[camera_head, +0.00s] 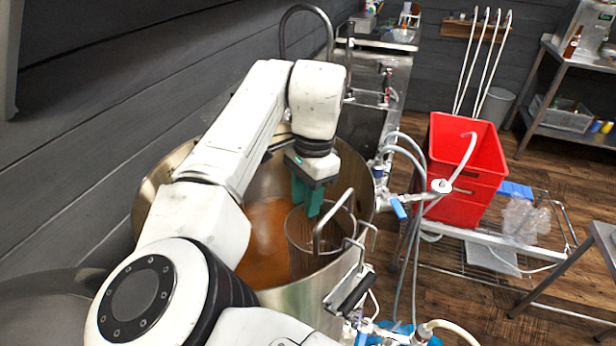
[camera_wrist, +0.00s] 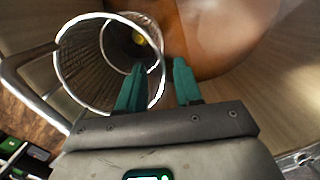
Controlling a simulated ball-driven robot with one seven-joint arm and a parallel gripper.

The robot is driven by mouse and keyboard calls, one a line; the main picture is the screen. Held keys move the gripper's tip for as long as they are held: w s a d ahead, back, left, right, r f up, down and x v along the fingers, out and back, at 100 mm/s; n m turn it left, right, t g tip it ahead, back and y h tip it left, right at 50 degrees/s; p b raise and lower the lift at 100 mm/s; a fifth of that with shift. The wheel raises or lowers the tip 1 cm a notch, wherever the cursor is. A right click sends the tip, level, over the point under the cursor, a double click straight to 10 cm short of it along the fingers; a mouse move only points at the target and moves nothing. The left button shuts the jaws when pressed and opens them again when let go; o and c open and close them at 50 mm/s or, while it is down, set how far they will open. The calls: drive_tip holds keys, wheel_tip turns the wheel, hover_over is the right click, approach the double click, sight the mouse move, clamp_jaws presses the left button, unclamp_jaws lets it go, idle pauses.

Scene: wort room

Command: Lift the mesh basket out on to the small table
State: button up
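The mesh basket (camera_head: 303,246) is a tall wire cylinder standing inside the steel kettle (camera_head: 300,297), against its right wall, with a bent handle at the rim. In the wrist view, the basket (camera_wrist: 82,62) fills the upper left and I look down into it. My gripper (camera_head: 307,208) points down at the basket's far rim. Its teal fingers (camera_wrist: 159,66) are apart in the wrist view, with the rim seen between them: one finger over the basket's mouth, the other outside. Contact with the rim cannot be told. A table edge (camera_head: 605,236) shows at the far right, mostly cut off.
Orange-brown liquid (camera_head: 266,238) lies in the kettle. Hoses and a blue-handled valve (camera_head: 398,208) are to its right. A red crate (camera_head: 466,165) stands on a low wire rack (camera_head: 550,212). Wooden floor shows between the rack and the right table.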

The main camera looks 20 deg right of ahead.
hover_over(302, 237)
drive_tip(key=shift+w+d+f, duration=0.1)
drive_tip(key=shift+d+f, duration=0.1)
drive_tip(key=shift+f, duration=1.1)
drive_tip(key=shift+w+d+f, duration=0.1)
drive_tip(key=shift+d+f, duration=0.05)
drive_tip(key=shift+f, duration=1.15)
clamp_jaws()
drive_tip(key=c, duration=0.5)
unclamp_jaws()
clamp_jaws()
